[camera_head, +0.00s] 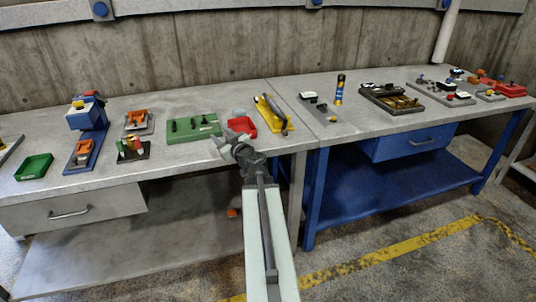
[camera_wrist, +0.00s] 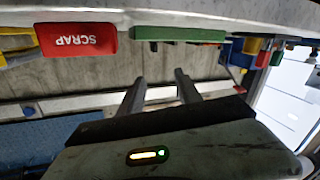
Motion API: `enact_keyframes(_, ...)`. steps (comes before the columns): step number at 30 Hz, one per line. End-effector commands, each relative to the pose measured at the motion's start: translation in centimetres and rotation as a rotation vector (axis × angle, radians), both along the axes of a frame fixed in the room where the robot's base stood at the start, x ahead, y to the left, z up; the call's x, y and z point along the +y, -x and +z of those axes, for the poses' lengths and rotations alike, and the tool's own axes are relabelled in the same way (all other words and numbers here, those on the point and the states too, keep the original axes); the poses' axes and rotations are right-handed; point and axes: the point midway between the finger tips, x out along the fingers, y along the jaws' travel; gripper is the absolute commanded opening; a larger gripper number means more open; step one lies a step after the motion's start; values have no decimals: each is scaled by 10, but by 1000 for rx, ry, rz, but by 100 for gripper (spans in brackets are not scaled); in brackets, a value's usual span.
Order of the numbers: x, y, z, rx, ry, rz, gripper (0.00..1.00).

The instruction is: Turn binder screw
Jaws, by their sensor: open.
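My gripper (camera_head: 225,140) is at the front edge of the left grey workbench, before the green board and the red bin. In the wrist view its two fingers (camera_wrist: 161,88) stand apart with nothing between them. The green board (camera_head: 193,128) carries dark upright pieces (camera_head: 174,126); its edge also shows in the wrist view (camera_wrist: 178,34), which is upside down. I cannot tell which piece is a binder screw; parts this small are not clear. The red bin (camera_head: 241,125) sits just right of the board; its SCRAP label faces the wrist camera (camera_wrist: 75,41).
A yellow holder (camera_head: 270,114) stands right of the red bin. A blue press-like device (camera_head: 86,120), a small dark stand (camera_head: 133,150) and a green tray (camera_head: 34,167) are to the left. The right bench (camera_head: 353,127) holds several more items. A concrete wall closes the back.

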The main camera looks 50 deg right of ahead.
Motion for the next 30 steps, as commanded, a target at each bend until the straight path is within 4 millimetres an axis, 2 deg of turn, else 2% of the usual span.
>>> enact_keyframes(1, -52, 43, -30, -24, -9, -101, 41)
enact_keyframes(3, -105, 97, -43, -50, -19, -212, 41)
enact_keyframes(4, -123, 118, -47, -57, -23, -251, 41)
enact_keyframes(6, -153, 158, -55, -67, -25, -320, 41)
enact_keyframes(10, -175, 192, -59, -71, -26, -374, 41)
enact_keyframes(14, -178, 198, -58, -71, -27, -382, 41)
enact_keyframes(19, -183, 191, -57, -71, -27, -379, 41)
enact_keyframes(30, -224, 142, -57, -70, -28, -376, 41)
